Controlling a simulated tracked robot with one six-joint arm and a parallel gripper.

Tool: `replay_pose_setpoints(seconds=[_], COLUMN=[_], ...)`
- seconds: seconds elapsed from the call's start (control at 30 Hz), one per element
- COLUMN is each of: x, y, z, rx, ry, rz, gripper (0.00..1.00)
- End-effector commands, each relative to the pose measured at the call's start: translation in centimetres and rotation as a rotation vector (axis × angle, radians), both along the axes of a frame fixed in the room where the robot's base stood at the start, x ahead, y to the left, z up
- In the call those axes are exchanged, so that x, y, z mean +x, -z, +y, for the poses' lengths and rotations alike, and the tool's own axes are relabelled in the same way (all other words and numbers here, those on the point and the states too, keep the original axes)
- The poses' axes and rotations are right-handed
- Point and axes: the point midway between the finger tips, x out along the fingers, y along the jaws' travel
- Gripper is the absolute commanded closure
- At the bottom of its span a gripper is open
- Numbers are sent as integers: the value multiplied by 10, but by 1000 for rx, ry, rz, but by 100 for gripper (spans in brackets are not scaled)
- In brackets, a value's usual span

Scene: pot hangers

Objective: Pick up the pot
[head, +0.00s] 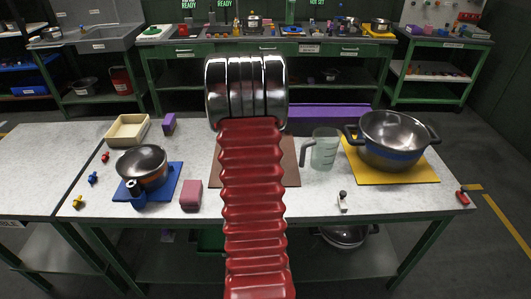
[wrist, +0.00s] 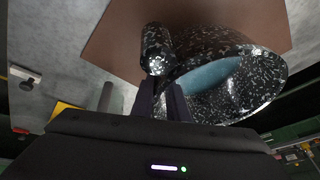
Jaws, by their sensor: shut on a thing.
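A black pot with white speckles (wrist: 240,98) and a pale blue patch fills the upper right of the wrist view. Its speckled handle (wrist: 157,48) points toward me. My gripper (wrist: 166,92) is shut on this handle. The brown mat (wrist: 118,35) shows behind the pot in the wrist view; I cannot tell whether the pot touches it. In the head view my own arm hides the speckled pot and my gripper, and only the edges of the brown mat (head: 291,172) show.
To the right are a measuring jug (head: 324,150) and a large steel pot (head: 385,135) on a yellow mat (head: 420,173). To the left are a smaller pot (head: 143,168) on a blue mat (head: 174,175), a pink block (head: 191,195) and a cream tray (head: 127,131). A purple bar (head: 335,117) lies behind.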

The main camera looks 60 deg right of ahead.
Motion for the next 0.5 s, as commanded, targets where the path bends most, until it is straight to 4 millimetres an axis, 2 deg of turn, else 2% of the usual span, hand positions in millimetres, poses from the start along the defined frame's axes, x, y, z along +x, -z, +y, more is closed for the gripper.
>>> replay_pose_setpoints(seconds=[0.03,0.2,0.33,0.5], x=[1,1,1,1], y=[-12,-39,-54,-63], z=[-1,-1,-1,-1], rx=[-7,-7,-6,-4], ry=[0,0,0,0], rz=[-5,-5,-4,-4], gripper=[100,100,100,100])
